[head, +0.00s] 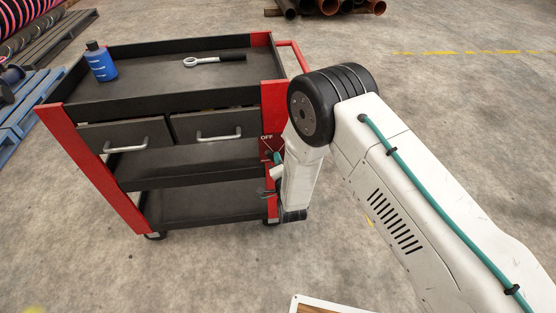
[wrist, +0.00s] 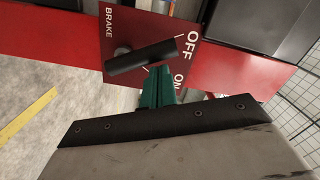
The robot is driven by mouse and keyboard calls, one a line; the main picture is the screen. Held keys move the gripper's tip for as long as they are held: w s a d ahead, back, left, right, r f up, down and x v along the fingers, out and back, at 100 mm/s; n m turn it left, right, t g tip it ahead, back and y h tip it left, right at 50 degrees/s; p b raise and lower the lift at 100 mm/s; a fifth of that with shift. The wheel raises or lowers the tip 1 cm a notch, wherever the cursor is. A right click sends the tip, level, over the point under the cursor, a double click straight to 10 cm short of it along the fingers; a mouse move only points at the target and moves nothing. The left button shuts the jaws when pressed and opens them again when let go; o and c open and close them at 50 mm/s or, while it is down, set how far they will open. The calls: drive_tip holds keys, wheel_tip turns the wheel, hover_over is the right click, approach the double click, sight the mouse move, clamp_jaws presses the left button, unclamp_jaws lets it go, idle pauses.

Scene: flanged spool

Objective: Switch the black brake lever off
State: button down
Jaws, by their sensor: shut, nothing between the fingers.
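The black brake lever (wrist: 142,57) is on a red plate (wrist: 112,22) marked BRAKE, OFF and ON in the wrist view. Its bar extends right from a round pivot, and its free end lies between the OFF and ON words, close to the OFF side's mark. My gripper (wrist: 159,72) has green fingers, shut and empty, just below the lever's bar on the ON side. I cannot tell whether they touch it. In the head view my gripper (head: 275,158) is at the cart's right front post, by the OFF label; the lever is not clearly seen there.
The red and black cart (head: 155,98) has drawers and open shelves. A blue bottle (head: 101,62) and a wrench-like tool (head: 214,59) are on its top. A red handle (head: 296,55) sticks out at the right. Bare floor lies right of the cart.

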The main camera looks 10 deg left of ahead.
drive_tip(key=s+d+r, duration=0.2)
drive_tip(key=s+d, duration=0.5)
drive_tip(key=s, duration=0.1)
drive_tip(key=shift+s+d, duration=0.2)
drive_tip(key=shift+d, duration=0.15)
drive_tip(key=shift+r, duration=0.1)
idle(0.3)
